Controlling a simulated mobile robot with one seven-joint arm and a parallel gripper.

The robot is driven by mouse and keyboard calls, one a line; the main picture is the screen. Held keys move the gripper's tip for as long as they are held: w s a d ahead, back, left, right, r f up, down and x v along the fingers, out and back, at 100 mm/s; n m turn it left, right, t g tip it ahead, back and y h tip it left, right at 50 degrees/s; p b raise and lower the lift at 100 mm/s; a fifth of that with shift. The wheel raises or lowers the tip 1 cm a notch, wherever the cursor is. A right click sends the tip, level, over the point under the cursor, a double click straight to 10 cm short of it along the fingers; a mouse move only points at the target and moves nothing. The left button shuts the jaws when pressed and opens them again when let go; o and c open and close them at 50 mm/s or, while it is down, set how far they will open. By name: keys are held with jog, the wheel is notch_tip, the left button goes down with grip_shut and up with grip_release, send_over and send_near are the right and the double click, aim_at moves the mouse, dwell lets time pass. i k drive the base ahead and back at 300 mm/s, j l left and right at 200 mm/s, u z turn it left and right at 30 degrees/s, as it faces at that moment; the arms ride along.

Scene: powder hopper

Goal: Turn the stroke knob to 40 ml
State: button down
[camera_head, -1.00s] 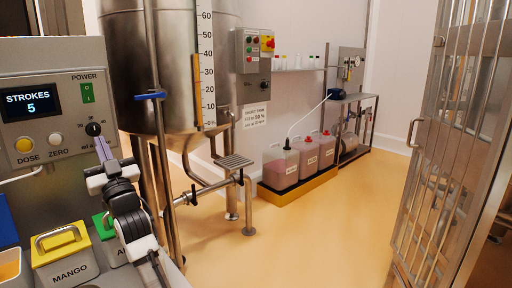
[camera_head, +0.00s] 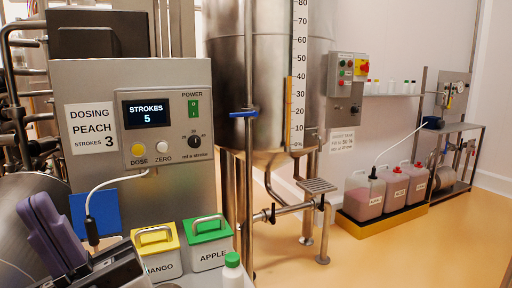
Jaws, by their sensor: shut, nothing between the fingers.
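The stroke knob (camera_head: 194,142) is a small black dial on the grey dosing panel (camera_head: 166,116), with numbers around it and an "ml a stroke" label below. Its pointer is too small to read surely. The panel's display (camera_head: 147,113) reads STROKES 5. My gripper (camera_head: 32,205), with purple fingers, is large and close at the lower left. Its fingers are together with nothing seen between them. It is well apart from the knob, left of and below it in the picture. Nothing hides the knob.
The yellow DOSE button (camera_head: 138,150), white ZERO button (camera_head: 163,146) and green power switch (camera_head: 194,108) surround the knob. Below stand the MANGO box (camera_head: 158,262), APPLE box (camera_head: 209,255) and a green-capped bottle (camera_head: 232,274). A thin pole with a blue lever (camera_head: 243,114) stands right.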

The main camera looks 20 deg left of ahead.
aim_at(194, 142)
jog(key=u, duration=1.2)
